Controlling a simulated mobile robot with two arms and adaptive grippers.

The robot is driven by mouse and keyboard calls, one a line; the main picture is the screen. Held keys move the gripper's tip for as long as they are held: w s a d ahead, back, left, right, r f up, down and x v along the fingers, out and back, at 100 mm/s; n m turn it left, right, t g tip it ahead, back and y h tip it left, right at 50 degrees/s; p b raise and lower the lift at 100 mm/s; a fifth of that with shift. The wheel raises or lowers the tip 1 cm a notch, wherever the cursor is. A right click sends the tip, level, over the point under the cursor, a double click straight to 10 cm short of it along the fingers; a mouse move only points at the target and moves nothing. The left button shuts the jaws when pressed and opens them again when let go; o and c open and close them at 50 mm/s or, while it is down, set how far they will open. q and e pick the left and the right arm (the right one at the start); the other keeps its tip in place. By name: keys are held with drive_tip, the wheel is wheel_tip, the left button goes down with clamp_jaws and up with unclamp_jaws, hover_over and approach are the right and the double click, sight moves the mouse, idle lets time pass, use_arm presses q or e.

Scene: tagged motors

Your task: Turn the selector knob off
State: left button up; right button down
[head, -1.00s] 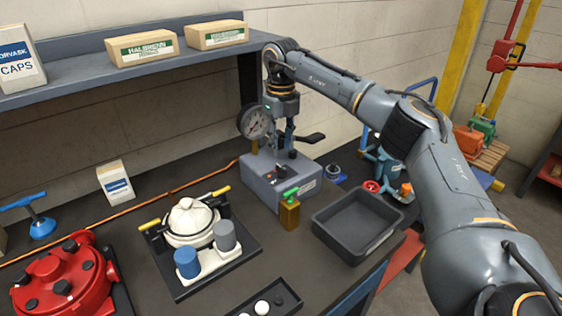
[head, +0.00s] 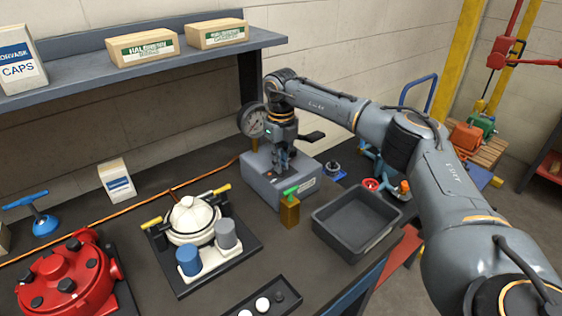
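A grey control box (head: 263,186) stands on the bench against the wall, with a round gauge behind it. My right gripper (head: 284,169) points down at the top of this box, where the dark selector knob sits. The fingers are at the knob and cover it, so its pointing direction is hidden. I cannot tell whether the fingers are closed on the knob or only around it. My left gripper is not in view.
A yellow block with a green handle (head: 290,213) stands close in front of the box. An empty dark tray (head: 331,236) is to its right. A white-domed device (head: 189,215) and a red motor housing (head: 62,280) are at left. A shelf (head: 120,58) with boxes hangs behind.

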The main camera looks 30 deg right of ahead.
drive_tip(key=shift+n, duration=0.3)
drive_tip(key=n, duration=0.3)
drive_tip(key=shift+n, duration=0.3)
drive_tip(key=n, duration=0.4)
drive_tip(key=shift+a+n+p, duration=0.1)
drive_tip(key=shift+n+p, duration=0.2)
drive_tip(key=n, duration=0.4)
drive_tip(key=shift+n, duration=0.3)
drive_tip(key=shift+s+a+n, duration=0.1)
drive_tip(key=shift+s+n, duration=0.05)
drive_tip(key=shift+n, duration=2.05)
drive_tip(key=c, duration=1.4)
unclamp_jaws()
